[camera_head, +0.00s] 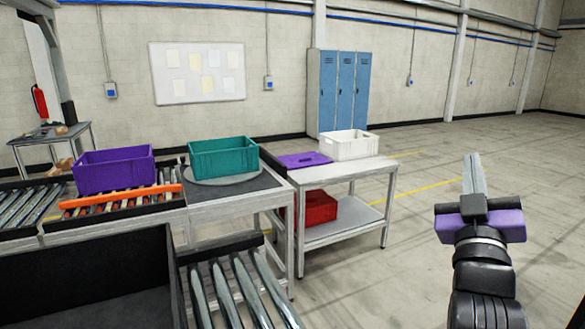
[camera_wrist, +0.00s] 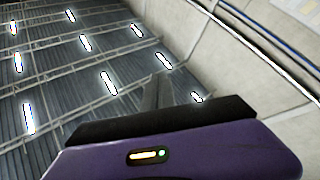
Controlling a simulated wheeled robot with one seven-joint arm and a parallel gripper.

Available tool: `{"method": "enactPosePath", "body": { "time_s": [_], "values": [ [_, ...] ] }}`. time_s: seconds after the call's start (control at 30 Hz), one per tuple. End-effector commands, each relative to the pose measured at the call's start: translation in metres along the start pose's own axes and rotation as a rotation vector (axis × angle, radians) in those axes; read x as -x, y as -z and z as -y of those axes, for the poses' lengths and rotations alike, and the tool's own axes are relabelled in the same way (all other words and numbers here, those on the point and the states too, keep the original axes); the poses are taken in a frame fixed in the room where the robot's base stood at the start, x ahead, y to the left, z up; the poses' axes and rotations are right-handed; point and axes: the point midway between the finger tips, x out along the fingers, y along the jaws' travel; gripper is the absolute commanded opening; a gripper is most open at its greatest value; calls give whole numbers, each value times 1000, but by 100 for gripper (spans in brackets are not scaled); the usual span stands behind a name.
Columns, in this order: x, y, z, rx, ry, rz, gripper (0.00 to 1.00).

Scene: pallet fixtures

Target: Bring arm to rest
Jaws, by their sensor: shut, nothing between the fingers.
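My gripper (camera_head: 474,174) stands raised at the right of the head view, pointing up. Its fingers are together with nothing between them. It is clear of the tables and crates, over open floor in the picture. In the wrist view the shut fingers (camera_wrist: 158,92) point up toward the ceiling and the top of a wall, and nothing is near them.
A purple crate (camera_head: 114,171) stands on rollers behind an orange bar. A teal crate (camera_head: 222,158) sits on a round plate. A white crate (camera_head: 349,146) and purple lid (camera_head: 305,160) lie on a side table, with a red crate (camera_head: 318,208) below. The floor at right is free.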

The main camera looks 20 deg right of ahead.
Motion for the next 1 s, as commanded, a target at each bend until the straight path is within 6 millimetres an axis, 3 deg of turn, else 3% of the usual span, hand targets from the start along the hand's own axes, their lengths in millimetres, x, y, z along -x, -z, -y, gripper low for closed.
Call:
{"method": "enactPosePath", "body": {
  "time_s": [0.2,0.5,0.73,1.0],
  "values": [
    [64,12,56,-70,228,-168,0],
    [179,-4,104,-238,540,-214,0],
    [273,-30,111,-383,734,-118,0],
    [378,-61,93,-517,881,109,0]
  ]
}}
